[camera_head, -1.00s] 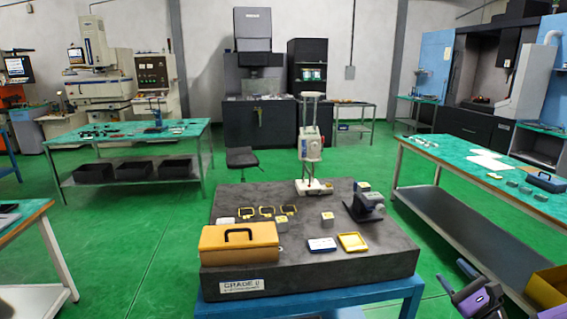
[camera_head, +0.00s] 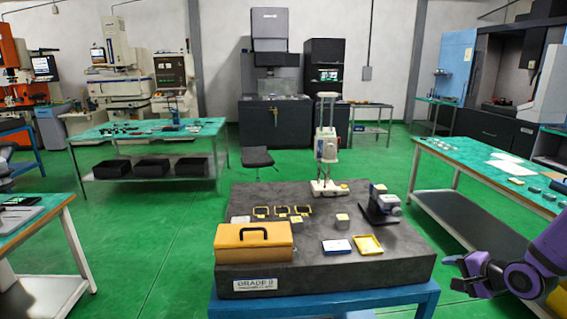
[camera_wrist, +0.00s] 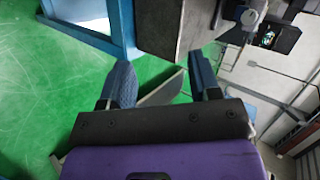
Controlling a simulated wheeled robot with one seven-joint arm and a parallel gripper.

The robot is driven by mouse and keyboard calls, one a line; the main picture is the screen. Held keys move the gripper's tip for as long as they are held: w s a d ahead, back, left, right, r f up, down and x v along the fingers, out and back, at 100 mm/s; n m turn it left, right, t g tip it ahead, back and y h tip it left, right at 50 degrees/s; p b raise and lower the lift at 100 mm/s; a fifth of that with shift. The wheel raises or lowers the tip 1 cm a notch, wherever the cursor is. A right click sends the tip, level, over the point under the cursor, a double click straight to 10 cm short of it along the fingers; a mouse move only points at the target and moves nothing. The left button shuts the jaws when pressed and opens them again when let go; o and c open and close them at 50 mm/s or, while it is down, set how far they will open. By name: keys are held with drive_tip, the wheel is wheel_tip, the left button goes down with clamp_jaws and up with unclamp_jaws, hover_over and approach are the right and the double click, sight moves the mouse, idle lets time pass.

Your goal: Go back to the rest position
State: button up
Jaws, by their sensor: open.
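My gripper (camera_wrist: 160,88) shows in the wrist view with its two blue-grey fingers spread apart and nothing between them. Beyond the fingers are green floor, a blue stand leg and the side of the dark granite plate. In the head view my purple arm (camera_head: 520,275) is at the lower right, beside the granite plate (camera_head: 330,268) and apart from it.
The granite plate on its blue stand (camera_head: 325,303) bears an orange case (camera_head: 253,246), a height gauge (camera_head: 327,150), small trays and blocks. A green-topped bench (camera_head: 470,165) stands at right, another (camera_head: 150,132) at back left. Green floor lies open at left of the plate.

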drive_tip(key=s+a+r+n+g+h, duration=0.2)
drive_tip(key=r+n+h, duration=0.15)
drive_tip(key=r, duration=0.65)
drive_tip(key=s+a+r+n+g+h, duration=0.2)
drive_tip(key=s+a+r+n+h, duration=0.15)
drive_tip(key=r, duration=0.55)
drive_tip(key=s+a+r+n+y, duration=0.1)
drive_tip(key=s+a+r+n, duration=0.2)
drive_tip(key=s+a+r, duration=0.2)
drive_tip(key=s+a+r+n+y, duration=0.2)
drive_tip(key=s+a+r, duration=0.4)
drive_tip(key=s, duration=0.6)
drive_tip(key=shift+r+n+g, duration=0.4)
drive_tip(key=shift+r+n, duration=0.1)
drive_tip(key=shift+n, duration=0.3)
